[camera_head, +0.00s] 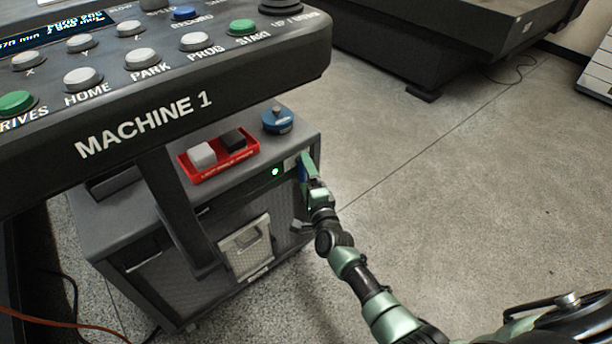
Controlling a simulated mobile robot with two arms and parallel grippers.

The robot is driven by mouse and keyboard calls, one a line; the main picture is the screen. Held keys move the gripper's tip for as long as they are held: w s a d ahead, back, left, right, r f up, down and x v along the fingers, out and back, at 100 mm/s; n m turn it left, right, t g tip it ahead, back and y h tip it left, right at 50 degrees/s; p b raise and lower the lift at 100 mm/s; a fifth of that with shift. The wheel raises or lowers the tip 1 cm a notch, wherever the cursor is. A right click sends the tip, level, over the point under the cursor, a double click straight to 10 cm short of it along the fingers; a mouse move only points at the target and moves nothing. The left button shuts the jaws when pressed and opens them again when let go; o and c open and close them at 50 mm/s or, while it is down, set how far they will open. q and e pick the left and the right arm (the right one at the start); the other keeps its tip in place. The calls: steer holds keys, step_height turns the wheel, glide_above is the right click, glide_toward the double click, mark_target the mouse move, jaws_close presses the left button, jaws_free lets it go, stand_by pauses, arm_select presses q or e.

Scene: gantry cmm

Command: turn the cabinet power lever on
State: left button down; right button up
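The grey cabinet (120,222) stands under the MACHINE 1 control panel. My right gripper (306,168) is at the cabinet's upper right front corner, close to a small blue part (302,173) that may be the power lever. The gripper covers most of that spot, so the lever's position is hard to read, and I cannot tell whether the fingers are closed on it. A green light (275,172) is lit on the cabinet front, left of the gripper. My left gripper is not in view.
A red tray (220,168) with a white and a dark block and a blue round knob (277,120) sit on the cabinet top. The floor (470,190) to the right is clear.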

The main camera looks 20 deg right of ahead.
steer(key=shift+s, duration=0.1)
steer(key=shift+s, duration=0.3)
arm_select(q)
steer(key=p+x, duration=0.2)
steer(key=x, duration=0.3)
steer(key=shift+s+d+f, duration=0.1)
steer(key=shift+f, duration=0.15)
arm_select(e)
steer(key=s, duration=0.7)
steer(key=shift+a, duration=0.15)
